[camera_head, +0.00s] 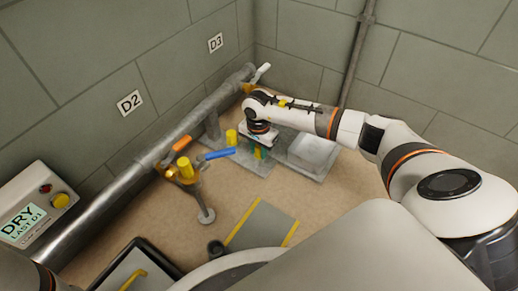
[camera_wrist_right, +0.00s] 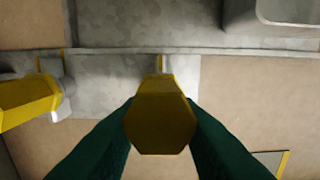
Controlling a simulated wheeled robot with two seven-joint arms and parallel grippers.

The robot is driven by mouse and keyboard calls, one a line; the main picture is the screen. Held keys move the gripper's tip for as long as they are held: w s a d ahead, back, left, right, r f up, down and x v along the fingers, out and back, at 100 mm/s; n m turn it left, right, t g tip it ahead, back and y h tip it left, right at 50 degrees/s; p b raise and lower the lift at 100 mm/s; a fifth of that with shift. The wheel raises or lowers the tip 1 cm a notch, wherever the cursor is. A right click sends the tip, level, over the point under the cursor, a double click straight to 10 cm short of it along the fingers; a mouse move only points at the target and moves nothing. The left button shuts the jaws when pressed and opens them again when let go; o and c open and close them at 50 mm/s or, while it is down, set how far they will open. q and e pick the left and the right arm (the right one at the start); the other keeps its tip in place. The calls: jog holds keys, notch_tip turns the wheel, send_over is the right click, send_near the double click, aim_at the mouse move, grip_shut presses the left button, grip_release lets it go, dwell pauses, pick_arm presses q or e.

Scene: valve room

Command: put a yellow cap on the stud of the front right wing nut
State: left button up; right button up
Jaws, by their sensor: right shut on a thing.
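My right gripper (camera_head: 258,150) has teal fingers pointing down over the grey plate by the pipe. In the right wrist view, the right gripper (camera_wrist_right: 160,128) is shut on a yellow hexagonal cap (camera_wrist_right: 160,122). Another yellow cap (camera_head: 232,137) stands just left of the gripper; a yellow cap also shows at the left of the wrist view (camera_wrist_right: 25,102), with pale metal at its end. Thin yellow edges (camera_wrist_right: 160,64) show behind the held cap. The front right wing nut and its stud cannot be made out; the gripper and cap cover that area. My left gripper is not visible.
A grey open tray (camera_head: 318,150) is right of the gripper. A pipe (camera_head: 150,160) runs along the wall, with an orange handle (camera_head: 182,143), a blue handle (camera_head: 220,154) and a yellow part (camera_head: 186,168) near it. A yellow-edged grey mat (camera_head: 262,224) lies in front.

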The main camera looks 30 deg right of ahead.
jog(key=o, duration=1.5)
jog(key=shift+r, duration=0.15)
jog(key=shift+r+p, duration=3.2)
jog(key=shift+r, duration=0.45)
